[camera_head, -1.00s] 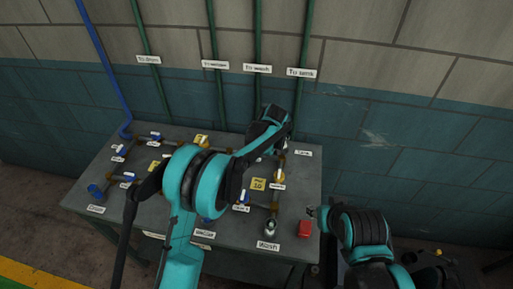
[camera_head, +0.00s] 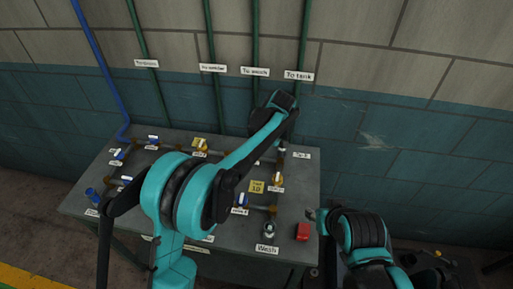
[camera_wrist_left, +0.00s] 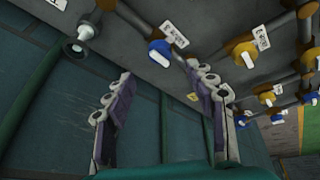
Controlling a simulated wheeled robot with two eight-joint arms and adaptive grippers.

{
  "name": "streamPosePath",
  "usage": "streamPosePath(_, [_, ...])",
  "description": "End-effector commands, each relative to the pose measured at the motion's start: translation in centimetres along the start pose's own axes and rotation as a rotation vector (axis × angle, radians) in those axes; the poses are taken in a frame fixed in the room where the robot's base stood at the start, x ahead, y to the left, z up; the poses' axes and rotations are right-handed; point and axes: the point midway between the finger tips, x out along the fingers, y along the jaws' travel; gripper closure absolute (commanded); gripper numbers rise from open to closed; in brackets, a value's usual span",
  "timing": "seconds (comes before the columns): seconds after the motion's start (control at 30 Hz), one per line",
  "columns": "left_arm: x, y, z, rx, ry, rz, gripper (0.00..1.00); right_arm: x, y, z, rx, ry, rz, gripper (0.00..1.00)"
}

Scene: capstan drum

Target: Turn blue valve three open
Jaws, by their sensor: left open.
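In the head view the left gripper is hidden behind my arm. Several blue handles show on the grey table there, one near the front (camera_head: 240,210); I cannot tell which is valve three. My right gripper (camera_head: 319,214) is beside the red block, its jaws too small to judge.
Yellow handles (camera_wrist_left: 243,54) sit on nearby pipes in the wrist view. Green pipes (camera_head: 255,50) and a blue pipe (camera_head: 100,70) run up the wall behind.

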Motion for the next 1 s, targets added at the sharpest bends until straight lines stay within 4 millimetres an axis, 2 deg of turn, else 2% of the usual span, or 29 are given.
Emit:
streamPosePath(0.1, [-2.0,0.0,0.1,0.000,0.000,0.000,0.45,0.0,0.0,0.0,0.000,0.000,0.000,0.60])
streamPosePath(0.23, [-3.3,0.0,0.1,0.000,0.000,0.000,0.45,0.0,0.0,0.0,0.000,0.000,0.000,0.60])
streamPosePath(0.8, [-3.7,-0.1,0.0,0.000,0.000,0.000,0.45,0.0,0.0,0.0,0.000,0.000,0.000,0.60])
streamPosePath(0.87, [-3.9,-0.4,-0.2,0.006,-0.001,0.002,0.45,0.0,0.0,0.0,0.000,0.000,0.000,0.60])
streamPosePath(1.0, [-5.1,-2.6,-1.3,0.047,-0.010,0.020,0.45,0.2,0.0,0.1,0.000,0.000,0.000,0.60])
